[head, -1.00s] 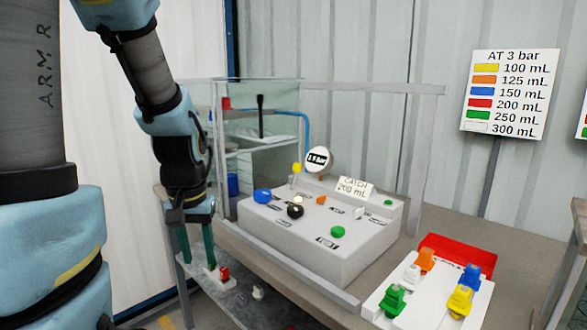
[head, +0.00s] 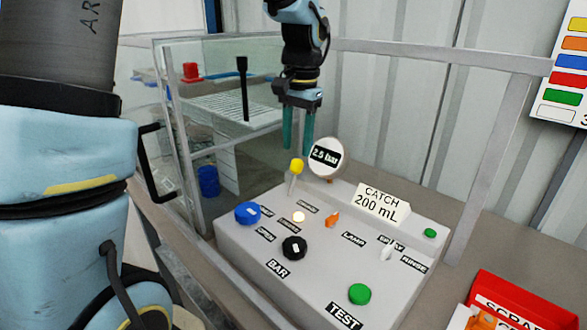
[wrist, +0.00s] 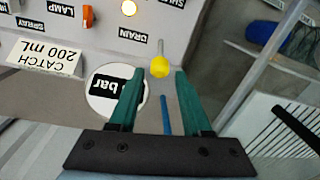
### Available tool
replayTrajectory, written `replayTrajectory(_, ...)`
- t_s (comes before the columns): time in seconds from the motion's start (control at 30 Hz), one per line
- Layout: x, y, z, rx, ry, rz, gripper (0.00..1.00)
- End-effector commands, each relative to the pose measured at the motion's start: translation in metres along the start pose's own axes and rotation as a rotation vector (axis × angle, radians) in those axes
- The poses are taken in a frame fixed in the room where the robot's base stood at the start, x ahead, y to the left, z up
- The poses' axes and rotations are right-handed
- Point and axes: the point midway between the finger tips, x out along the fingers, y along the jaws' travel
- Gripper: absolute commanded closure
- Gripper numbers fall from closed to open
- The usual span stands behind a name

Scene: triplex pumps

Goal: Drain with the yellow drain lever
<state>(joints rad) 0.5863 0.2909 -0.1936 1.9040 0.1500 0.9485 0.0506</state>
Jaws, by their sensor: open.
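The yellow drain lever (head: 296,166) stands up from the back left of the grey control box (head: 330,260), a yellow knob on a thin metal stem. In the wrist view its yellow knob (wrist: 160,67) lies just ahead of the gap between my fingertips, near the DRAIN label (wrist: 132,34). My gripper (head: 298,148) points down with its green fingers open and empty, above and slightly behind the lever in the head view. The open fingers also show in the wrist view (wrist: 161,75). The knob appears apart from both fingers.
The round gauge (head: 326,157) reads 2.5 bar and stands close beside my fingers. The CATCH 200 mL sign (head: 382,204), blue knob (head: 247,213), black knob (head: 294,248) and orange switch (head: 333,219) are nearby.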

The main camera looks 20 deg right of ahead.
Motion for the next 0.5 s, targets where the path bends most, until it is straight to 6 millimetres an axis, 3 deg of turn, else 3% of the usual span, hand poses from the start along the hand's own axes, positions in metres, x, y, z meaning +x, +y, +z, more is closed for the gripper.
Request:
replayTrajectory(0.3,0.058,0.0,0.001,0.0,-0.004,0.002,0.52)
replayTrajectory(0.5,0.084,0.0,0.001,-0.001,-0.003,0.001,0.52)
